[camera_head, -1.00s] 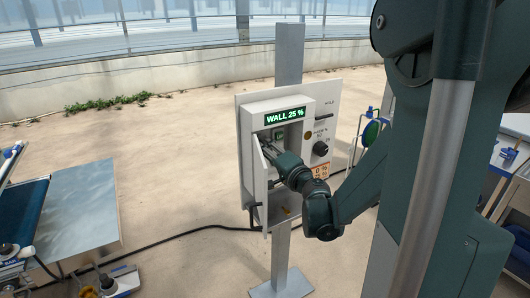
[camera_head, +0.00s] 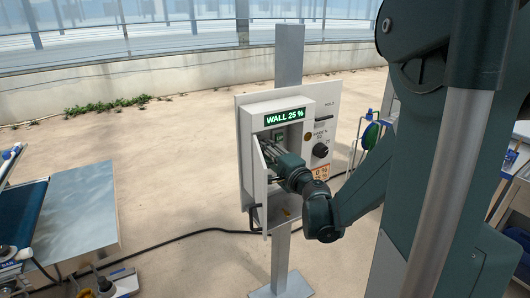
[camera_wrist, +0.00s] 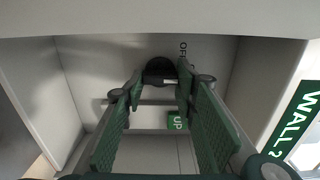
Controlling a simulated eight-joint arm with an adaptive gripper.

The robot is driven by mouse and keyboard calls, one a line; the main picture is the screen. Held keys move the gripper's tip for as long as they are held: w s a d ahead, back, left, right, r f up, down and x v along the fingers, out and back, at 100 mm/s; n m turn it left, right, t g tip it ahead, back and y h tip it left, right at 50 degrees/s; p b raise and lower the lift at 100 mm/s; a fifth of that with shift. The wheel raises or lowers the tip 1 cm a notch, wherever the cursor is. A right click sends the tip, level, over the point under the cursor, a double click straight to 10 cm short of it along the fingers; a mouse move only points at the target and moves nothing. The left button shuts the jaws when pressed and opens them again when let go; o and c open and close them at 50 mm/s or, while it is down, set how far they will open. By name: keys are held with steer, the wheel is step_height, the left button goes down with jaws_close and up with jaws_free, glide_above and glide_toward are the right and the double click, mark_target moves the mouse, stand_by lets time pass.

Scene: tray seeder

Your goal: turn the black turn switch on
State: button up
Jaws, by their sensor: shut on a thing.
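The black turn switch (camera_wrist: 158,68) sits on the back wall inside the recessed grey box, seen in the wrist view. In the head view my gripper (camera_head: 268,153) is inside the open box (camera_head: 248,165), and the switch is hidden there.
Another black knob (camera_head: 320,150) is on the panel to the right. The box's walls stand close around my gripper. A green "UP" label (camera_wrist: 177,121) is near my fingers.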

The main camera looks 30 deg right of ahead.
steer(key=o, duration=0.6)
steer(key=shift+s, duration=0.1)
steer(key=shift+s, duration=5.95)
steer(key=shift+a, duration=0.1)
